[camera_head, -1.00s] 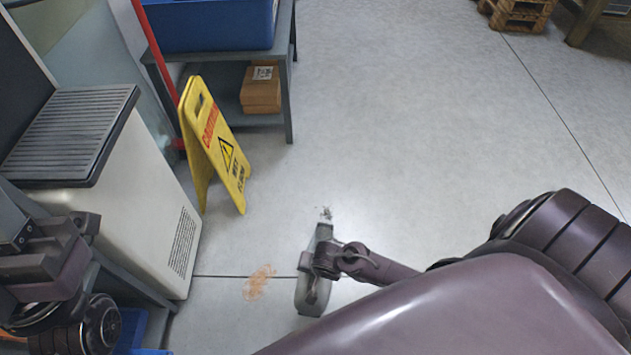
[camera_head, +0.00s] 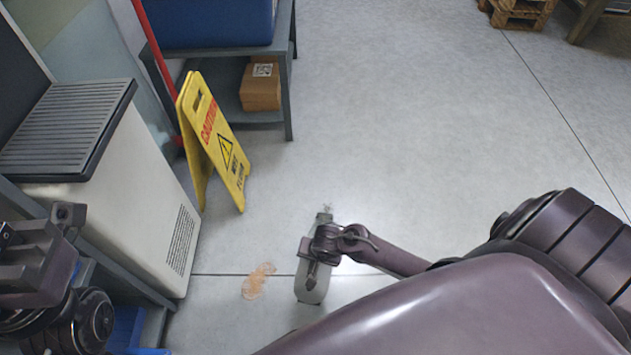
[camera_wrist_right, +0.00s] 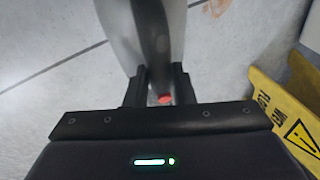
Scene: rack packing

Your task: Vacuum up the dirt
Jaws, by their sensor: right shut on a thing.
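A grey handheld vacuum (camera_head: 312,284) is in my right gripper (camera_head: 322,258), low over the floor. In the right wrist view the right gripper (camera_wrist_right: 160,88) is shut on the vacuum (camera_wrist_right: 150,35), with a red button between the fingers. A brownish patch (camera_wrist_right: 218,7) shows at the top of the wrist view. My left gripper (camera_head: 62,235) is at the left edge; its fingers are unclear.
A yellow caution sign (camera_head: 222,155) stands left of the vacuum, beside a white cabinet (camera_head: 150,205). A grey shelf (camera_head: 289,95) with a blue bin (camera_head: 210,25) and a cardboard box (camera_head: 261,88) is behind. Open floor lies to the right.

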